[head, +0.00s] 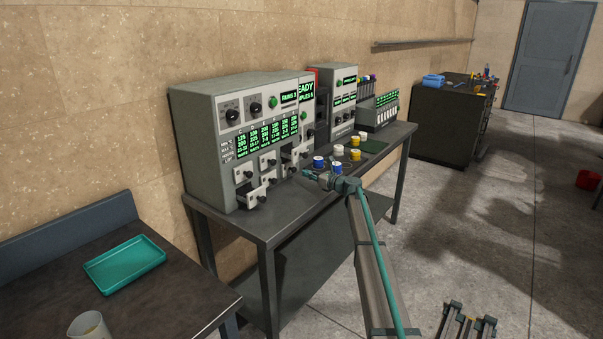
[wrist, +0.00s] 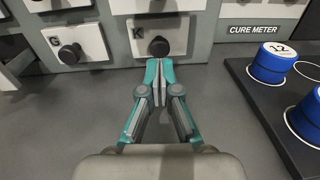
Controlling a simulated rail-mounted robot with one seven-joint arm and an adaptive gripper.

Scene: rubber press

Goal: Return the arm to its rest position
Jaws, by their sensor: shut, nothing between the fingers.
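My arm reaches across from the front right in the head view. My gripper (head: 308,174) is at the front of the grey press machine (head: 205,140), close to its lower drawers. In the wrist view my gripper (wrist: 158,72) has its teal fingers together with nothing between them. The fingertips are just below the dark knob (wrist: 159,46) of the drawer marked K (wrist: 170,28); I cannot tell whether they touch it. To the left is another drawer (wrist: 78,42) with a dark knob.
Blue-sided pots (wrist: 268,62) stand on a dark tray (wrist: 262,100) at right, by a label reading CURE METER. One lower drawer (head: 262,190) stands pulled out. A teal tray (head: 125,265) and a cup (head: 88,325) are on the left table. The floor (head: 480,220) at right is open.

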